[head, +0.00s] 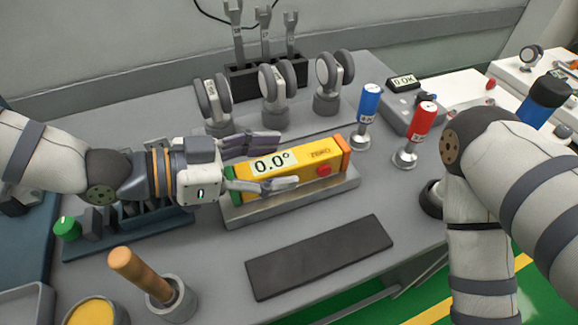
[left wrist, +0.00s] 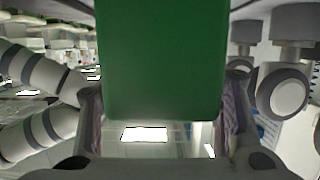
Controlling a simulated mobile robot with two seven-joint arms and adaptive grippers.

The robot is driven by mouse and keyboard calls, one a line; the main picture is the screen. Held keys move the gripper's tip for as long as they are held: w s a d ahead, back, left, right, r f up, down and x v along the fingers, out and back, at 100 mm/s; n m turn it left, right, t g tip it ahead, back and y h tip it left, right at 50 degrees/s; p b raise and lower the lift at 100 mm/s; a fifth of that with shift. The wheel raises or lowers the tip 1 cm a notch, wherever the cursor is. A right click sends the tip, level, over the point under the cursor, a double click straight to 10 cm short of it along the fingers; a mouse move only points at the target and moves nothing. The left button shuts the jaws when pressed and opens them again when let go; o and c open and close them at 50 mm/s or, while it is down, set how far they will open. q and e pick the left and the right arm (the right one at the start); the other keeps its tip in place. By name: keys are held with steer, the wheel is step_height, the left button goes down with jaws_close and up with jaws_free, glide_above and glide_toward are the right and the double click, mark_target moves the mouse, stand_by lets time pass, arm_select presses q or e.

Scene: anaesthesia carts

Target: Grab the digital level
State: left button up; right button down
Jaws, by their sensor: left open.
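The digital level (head: 310,163) is a long yellow bar with green and orange ends, a red button and a display reading 0.0°. It lies on a grey metal base (head: 295,203) in the middle of the table. My left gripper (head: 268,164) is open around the level's green left end, one finger on the far side and one on the near side. In the left wrist view the green end (left wrist: 160,60) fills the middle between the two fingers. I cannot tell whether the fingers touch it. My right arm shows at the right, but its gripper is out of view.
A dark flat mat (head: 320,257) lies in front of the level. Several grey wheels (head: 275,92) stand behind it. Blue (head: 367,105) and red (head: 417,125) handled tools stand to the right. A wooden-handled tool (head: 140,275) stands in a cup at front left.

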arm_select(q)
steer(key=shift+w+d, duration=0.15)
steer(key=shift+d, duration=0.2)
jaws_close()
